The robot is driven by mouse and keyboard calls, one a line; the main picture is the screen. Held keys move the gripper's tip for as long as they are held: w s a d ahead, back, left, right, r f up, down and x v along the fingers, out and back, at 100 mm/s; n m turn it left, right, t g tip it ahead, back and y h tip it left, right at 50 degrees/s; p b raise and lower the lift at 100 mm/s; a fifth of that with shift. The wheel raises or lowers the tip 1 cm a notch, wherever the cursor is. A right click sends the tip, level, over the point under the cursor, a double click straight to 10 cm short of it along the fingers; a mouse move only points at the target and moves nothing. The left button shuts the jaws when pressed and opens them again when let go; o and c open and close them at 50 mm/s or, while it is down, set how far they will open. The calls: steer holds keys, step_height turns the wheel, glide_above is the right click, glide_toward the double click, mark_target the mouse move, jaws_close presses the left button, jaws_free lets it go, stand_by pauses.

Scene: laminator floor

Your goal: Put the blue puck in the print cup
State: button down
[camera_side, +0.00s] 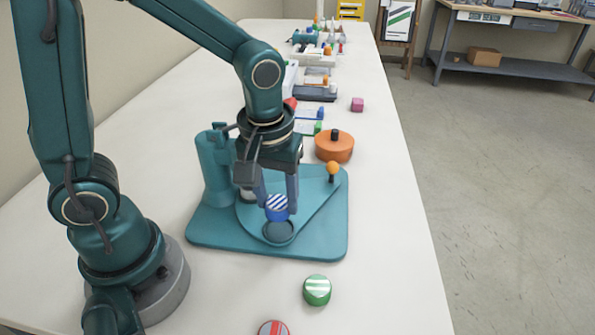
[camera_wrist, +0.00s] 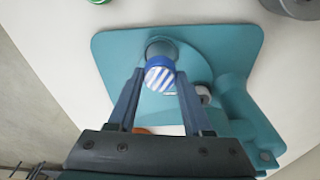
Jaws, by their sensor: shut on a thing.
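The blue puck (camera_side: 276,209) has a blue side and a white top with blue diagonal stripes. My gripper (camera_side: 277,204) is shut on it, with one finger on each side; the wrist view also shows the puck (camera_wrist: 160,78) between the fingertips. The print cup (camera_side: 279,232) is a round, dark teal cup on the teal machine's plate. The puck is close to the cup and overlaps its back edge in the side view. In the wrist view the cup (camera_wrist: 161,47) shows just beyond the puck. I cannot tell whether they touch.
The teal machine (camera_side: 217,170) has a column on the left and an orange-knobbed lever (camera_side: 332,170) on the right. A green puck (camera_side: 317,290) and a red puck (camera_side: 273,328) lie in front. An orange round pot (camera_side: 334,148) stands behind. The table's right front is clear.

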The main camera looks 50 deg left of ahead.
mark_target(276, 205)
steer(key=shift+f, duration=2.05)
steer(key=shift+c, duration=1.6)
jaws_free()
steer(key=shift+f, duration=0.1)
steer(key=r, duration=0.4)
steer(key=s+r, duration=0.1)
steer(key=r, duration=0.7)
steer(key=shift+s+d, duration=0.15)
steer(key=shift+d, duration=0.25)
steer(key=shift+s+a+r, duration=0.1)
steer(key=shift+s+r, duration=0.1)
steer(key=shift+r, duration=0.05)
steer(key=shift+s+a+r+m+t+h, duration=0.15)
steer(key=shift+s+a+m+t, duration=0.1)
steer(key=shift+s+m+t, duration=0.75)
steer(key=shift+s+a+f+m+t+h, duration=0.1)
steer(key=shift+s+a+m+t, duration=0.45)
steer(key=shift+m, duration=0.85)
steer(key=shift+s+r+m+t+h, duration=0.15)
steer(key=shift+s+m+t, duration=0.5)
steer(key=shift+s+m, duration=0.45)
